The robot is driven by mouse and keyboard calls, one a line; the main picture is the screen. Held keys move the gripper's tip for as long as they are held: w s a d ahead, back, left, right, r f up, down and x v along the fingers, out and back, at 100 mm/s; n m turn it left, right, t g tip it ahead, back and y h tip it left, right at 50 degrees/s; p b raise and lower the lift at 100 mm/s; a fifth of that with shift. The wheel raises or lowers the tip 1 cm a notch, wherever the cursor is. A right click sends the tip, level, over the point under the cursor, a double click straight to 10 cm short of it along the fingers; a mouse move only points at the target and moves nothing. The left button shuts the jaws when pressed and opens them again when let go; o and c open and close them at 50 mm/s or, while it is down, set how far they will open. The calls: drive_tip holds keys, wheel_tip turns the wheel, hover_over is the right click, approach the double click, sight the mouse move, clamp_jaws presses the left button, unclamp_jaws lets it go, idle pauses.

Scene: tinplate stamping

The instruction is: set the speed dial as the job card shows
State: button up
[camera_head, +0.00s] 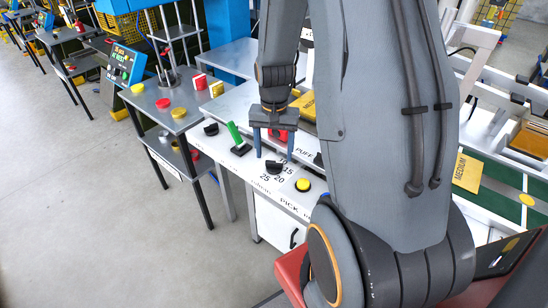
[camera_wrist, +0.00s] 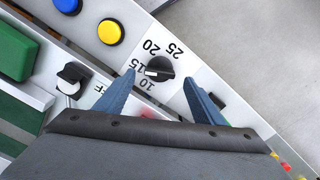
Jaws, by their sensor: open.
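The speed dial (camera_wrist: 163,67) is a black knob with a white mark, ringed by 10, 15, 20 and 25 in the wrist view. Its mark points towards 15. In the head view the dial (camera_head: 275,167) sits on the white panel below my gripper. My gripper (camera_wrist: 158,76) is open, with one blue finger on each side of the dial; I cannot tell whether they touch it. The gripper (camera_head: 274,157) points down in the head view. A yellow card reading MEDIUM (camera_head: 467,172) lies right of my arm.
A yellow button (camera_wrist: 111,32) and a blue button (camera_wrist: 67,4) sit beside the dial. Another black knob (camera_wrist: 72,76) is at the left. Grey floor (camera_head: 110,220) is clear.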

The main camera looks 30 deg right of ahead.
sight(274, 162)
drive_tip(key=shift+r+b, duration=0.4)
drive_tip(key=shift+r, duration=1.95)
drive_tip(key=s+a+r+n+b, duration=0.1)
drive_tip(key=s+a+n, duration=0.3)
drive_tip(key=a, duration=0.2)
drive_tip(key=s+a+r+n+t+b, duration=0.1)
drive_tip(key=s+a+n, duration=0.3)
drive_tip(key=a, duration=0.3)
